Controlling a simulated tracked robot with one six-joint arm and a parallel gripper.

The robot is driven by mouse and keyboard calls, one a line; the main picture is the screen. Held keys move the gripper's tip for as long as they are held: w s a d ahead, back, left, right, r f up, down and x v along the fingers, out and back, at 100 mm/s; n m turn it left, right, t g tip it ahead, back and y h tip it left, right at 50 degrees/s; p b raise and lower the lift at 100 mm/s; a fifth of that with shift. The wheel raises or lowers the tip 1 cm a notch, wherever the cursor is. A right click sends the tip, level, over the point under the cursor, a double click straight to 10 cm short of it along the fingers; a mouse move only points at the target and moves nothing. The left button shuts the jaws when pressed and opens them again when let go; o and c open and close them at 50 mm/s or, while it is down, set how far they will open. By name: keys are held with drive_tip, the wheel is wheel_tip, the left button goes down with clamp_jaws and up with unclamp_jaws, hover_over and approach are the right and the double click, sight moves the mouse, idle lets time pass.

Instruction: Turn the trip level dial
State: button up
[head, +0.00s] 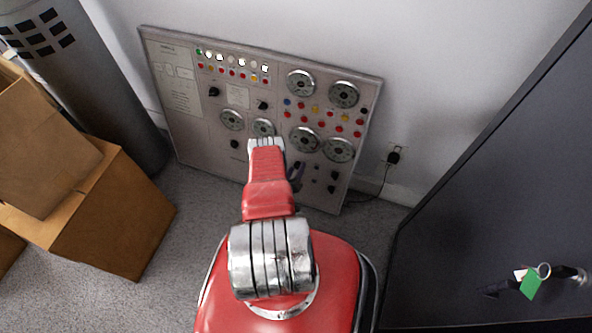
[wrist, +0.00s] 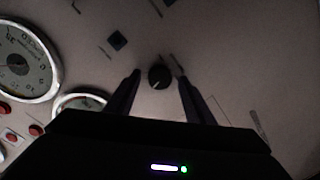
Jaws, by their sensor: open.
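A grey control panel (head: 205,125) leans against the wall, with gauges, lamps and several black knobs. In the wrist view a round black dial (wrist: 160,76) with a light pointer mark is on the panel face, between my gripper's two fingers. Its label cannot be read, so I cannot tell whether it is the trip level dial. My gripper (wrist: 158,82) is open, one finger on each side of the dial; contact is not visible. In the head view my gripper (head: 297,172) is at the lower right part of the panel, partly hidden by my red arm.
Cardboard boxes (head: 110,210) and a grey cylinder (head: 85,75) stand to the left. A dark cabinet (head: 500,170) with keys (head: 532,280) is on the right. A wall outlet (head: 394,156) is beside the panel. In the wrist view, gauges (wrist: 22,62) are at the left.

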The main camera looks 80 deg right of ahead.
drive_tip(key=shift+c, duration=0.4)
drive_tip(key=c, duration=0.9)
drive_tip(key=shift+d, duration=0.15)
drive_tip(key=shift+c, duration=0.4)
drive_tip(key=shift+a+n, duration=0.2)
drive_tip(key=shift+n, duration=0.1)
drive_tip(key=shift+w, duration=0.1)
drive_tip(key=shift+w+n+g, duration=0.1)
drive_tip(key=shift+n+g, duration=0.3)
drive_tip(key=shift+n, duration=2.3)
